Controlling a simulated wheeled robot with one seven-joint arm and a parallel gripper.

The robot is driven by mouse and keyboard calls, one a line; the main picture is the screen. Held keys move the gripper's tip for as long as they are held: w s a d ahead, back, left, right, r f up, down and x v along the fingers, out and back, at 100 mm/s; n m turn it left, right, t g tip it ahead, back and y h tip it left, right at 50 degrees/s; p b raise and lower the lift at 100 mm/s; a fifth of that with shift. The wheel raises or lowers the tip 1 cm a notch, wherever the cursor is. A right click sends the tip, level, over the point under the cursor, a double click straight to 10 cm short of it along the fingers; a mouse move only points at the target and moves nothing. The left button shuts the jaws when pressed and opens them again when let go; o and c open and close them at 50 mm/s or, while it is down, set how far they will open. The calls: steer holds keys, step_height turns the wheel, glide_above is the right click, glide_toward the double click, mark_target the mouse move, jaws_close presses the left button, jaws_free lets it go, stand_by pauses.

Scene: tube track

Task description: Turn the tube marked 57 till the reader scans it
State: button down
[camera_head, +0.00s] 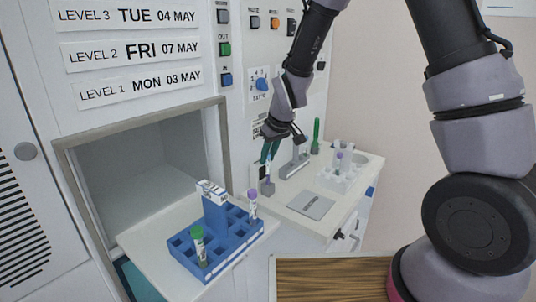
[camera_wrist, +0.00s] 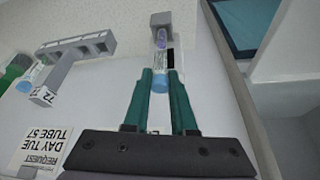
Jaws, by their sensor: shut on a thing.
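My gripper (camera_head: 269,155) has its green fingers shut on a tube (camera_head: 268,173) above the worktop beside the machine. No number is readable on the tube. An upside-down request card (camera_wrist: 40,148) reads day TUE, tube 57. I cannot tell which part is the reader.
A grey stand (camera_head: 294,166) and a green-topped item (camera_head: 316,130) are right of my gripper. A grey plate (camera_head: 311,205) lies in front. A blue rack (camera_head: 224,262) with tubes stands on the open hatch shelf (camera_head: 140,240).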

steer(key=shift+f, duration=0.35)
stand_by(0.3)
steer(key=shift+f, duration=0.4)
steer(key=c, duration=0.7)
jaws_free()
steer(key=shift+o, duration=0.2)
steer(key=shift+r, duration=0.1)
steer(key=shift+s+r, duration=0.1)
steer(key=shift+r, duration=0.25)
steer(key=v, duration=1)
steer(key=shift+d, duration=0.25)
